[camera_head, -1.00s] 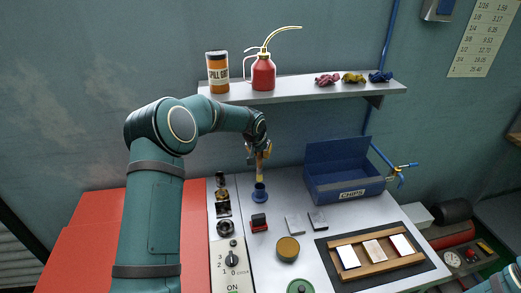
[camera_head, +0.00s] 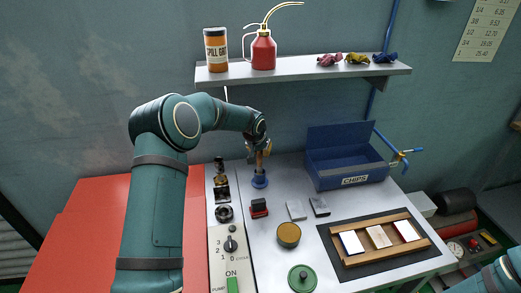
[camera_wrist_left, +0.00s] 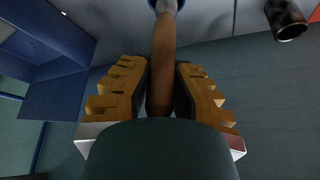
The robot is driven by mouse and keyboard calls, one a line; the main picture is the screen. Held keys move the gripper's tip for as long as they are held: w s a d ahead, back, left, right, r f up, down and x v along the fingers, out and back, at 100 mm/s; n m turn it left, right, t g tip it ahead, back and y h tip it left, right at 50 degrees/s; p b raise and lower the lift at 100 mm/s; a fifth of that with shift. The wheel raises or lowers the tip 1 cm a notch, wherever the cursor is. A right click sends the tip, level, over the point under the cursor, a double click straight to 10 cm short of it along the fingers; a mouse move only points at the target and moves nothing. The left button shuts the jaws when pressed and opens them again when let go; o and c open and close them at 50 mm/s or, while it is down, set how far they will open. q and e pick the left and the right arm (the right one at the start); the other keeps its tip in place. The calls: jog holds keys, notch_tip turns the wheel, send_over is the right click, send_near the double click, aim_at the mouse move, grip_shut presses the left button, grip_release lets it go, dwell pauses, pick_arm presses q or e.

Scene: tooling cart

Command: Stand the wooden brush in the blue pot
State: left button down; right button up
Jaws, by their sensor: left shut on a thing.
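The wooden brush (camera_head: 260,163) is upright in my left gripper (camera_head: 261,152), and its lower end meets the mouth of the blue pot (camera_head: 260,181). The pot stands on the grey cart top below the gripper. In the left wrist view the brown handle (camera_wrist_left: 163,60) runs between the two yellow-padded fingers (camera_wrist_left: 160,95), which are shut on it. The pot's blue rim (camera_wrist_left: 184,11) shows partly at the top edge there, around the brush's far end. How deep the brush sits is hidden. My right gripper is out of view.
A blue chips bin (camera_head: 345,165) stands right of the pot. A red-and-black block (camera_head: 259,208) lies just in front of it, with a brass round (camera_head: 288,234) nearer. Black fittings (camera_head: 222,190) stand to the left. A shelf (camera_head: 300,72) with an oil can hangs above.

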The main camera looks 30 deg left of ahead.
pick_arm(q)
jog(key=shift+f, duration=0.1)
jog(key=c, duration=0.9)
grip_release()
jog(key=shift+c, duration=0.2)
jog(key=v, duration=1.2)
